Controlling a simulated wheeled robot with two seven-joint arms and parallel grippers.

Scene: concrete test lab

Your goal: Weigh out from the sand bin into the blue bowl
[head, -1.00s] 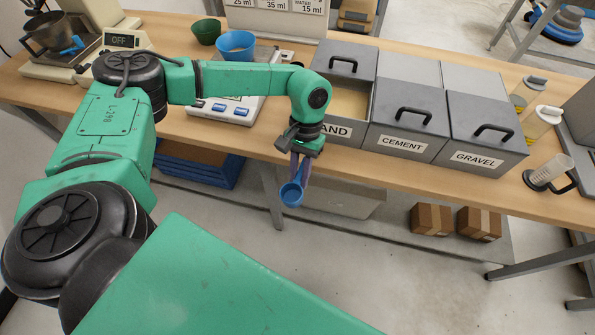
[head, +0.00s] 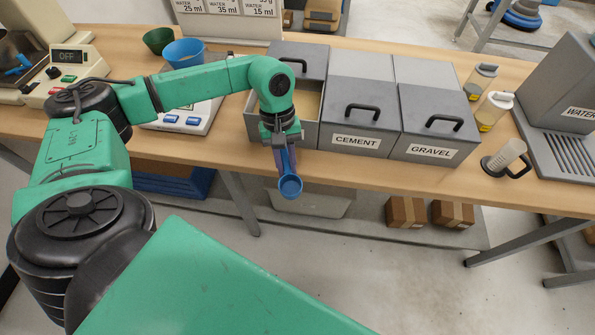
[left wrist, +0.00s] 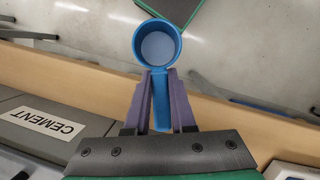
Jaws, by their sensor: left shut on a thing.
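My left gripper (head: 281,158) is shut on the handle of a blue scoop (head: 290,187). The scoop hangs in front of the table's front edge, by the sand bin (head: 311,132). In the left wrist view the purple fingers (left wrist: 159,88) clasp the handle, and the scoop's round cup (left wrist: 157,45) looks empty. The sand bin is open, with tan sand (head: 309,103) inside; my arm hides part of it and its label. The blue bowl (head: 184,54) stands behind my forearm at the scale (head: 187,118), whose display is hidden. My right gripper is out of view.
Closed cement (head: 358,130) and gravel (head: 432,143) bins stand right of the sand bin. A green bowl (head: 158,41) is beside the blue one. The floor before the table is clear.

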